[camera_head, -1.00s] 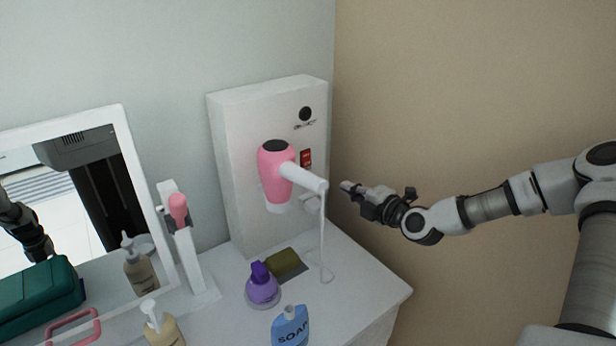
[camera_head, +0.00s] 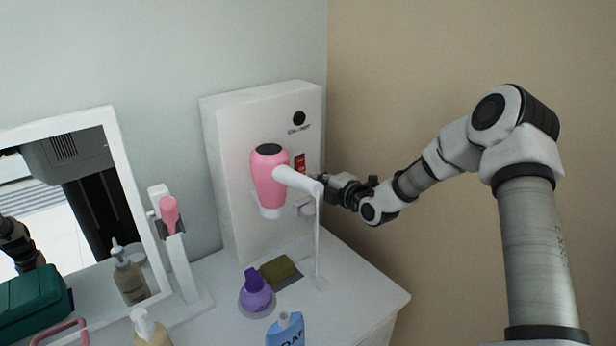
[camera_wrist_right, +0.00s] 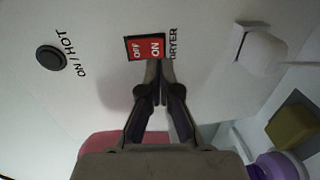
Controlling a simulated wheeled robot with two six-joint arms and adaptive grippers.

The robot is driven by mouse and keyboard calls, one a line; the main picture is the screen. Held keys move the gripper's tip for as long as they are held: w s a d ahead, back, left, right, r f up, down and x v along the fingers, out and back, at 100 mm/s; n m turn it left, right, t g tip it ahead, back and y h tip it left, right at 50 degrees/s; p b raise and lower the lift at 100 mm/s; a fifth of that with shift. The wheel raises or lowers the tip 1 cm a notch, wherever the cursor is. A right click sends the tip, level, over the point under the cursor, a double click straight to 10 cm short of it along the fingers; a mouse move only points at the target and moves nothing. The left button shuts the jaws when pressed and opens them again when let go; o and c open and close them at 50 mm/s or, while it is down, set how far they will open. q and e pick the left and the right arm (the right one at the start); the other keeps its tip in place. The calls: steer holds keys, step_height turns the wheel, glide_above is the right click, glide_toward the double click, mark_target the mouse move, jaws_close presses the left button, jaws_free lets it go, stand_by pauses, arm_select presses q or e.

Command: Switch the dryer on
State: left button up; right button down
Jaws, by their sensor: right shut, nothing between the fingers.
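The pink hair dryer (camera_head: 269,178) with its white nozzle hangs on a white wall unit (camera_head: 233,170). A red switch (camera_head: 300,162) sits on the unit's front, right of the dryer. In the right wrist view the red switch (camera_wrist_right: 145,47) has OFF and ON halves, with DRYER printed beside it.
A round black button (camera_wrist_right: 51,57) marked ON/HOT is on the same panel. The white counter (camera_head: 345,290) holds a purple bottle (camera_head: 256,297), a blue soap bottle (camera_head: 286,330) and a green soap bar (camera_head: 278,268). A mirror and another pink appliance (camera_head: 169,214) stand left.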

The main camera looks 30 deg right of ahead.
mark_target(302, 171)
steer(key=w, duration=0.4)
steer(key=shift+a+f, duration=0.15)
steer(key=shift+f, duration=0.05)
